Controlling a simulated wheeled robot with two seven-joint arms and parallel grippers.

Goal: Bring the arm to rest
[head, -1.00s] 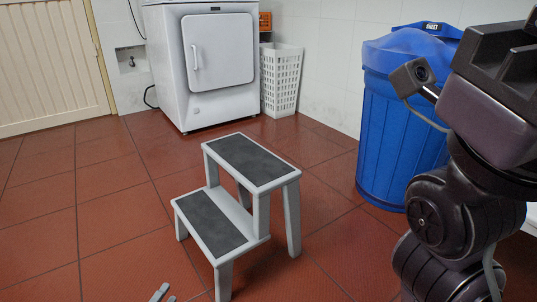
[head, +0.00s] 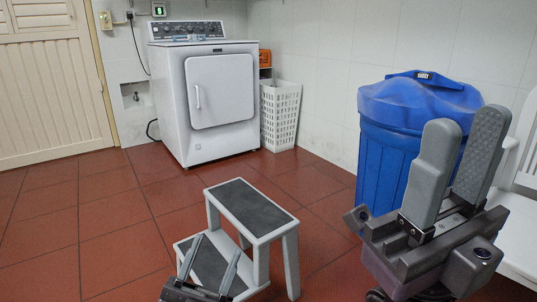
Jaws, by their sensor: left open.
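My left gripper (head: 211,258) shows at the bottom edge, in front of the step stool's lower step. Its two thin grey fingers point up and stand apart, with nothing between them. My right gripper (head: 466,120) is large and close on the right side, in front of the blue bin. Its two thick grey fingers point up with a gap between them and hold nothing. Most of both arms is out of view.
A grey-white step stool (head: 283,225) with dark treads stands on the red tiled floor. A blue lidded bin (head: 375,165), a white dryer (head: 185,110) and a white basket (head: 280,118) stand behind. A white chair (head: 520,225) is at the right edge. Floor at left is clear.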

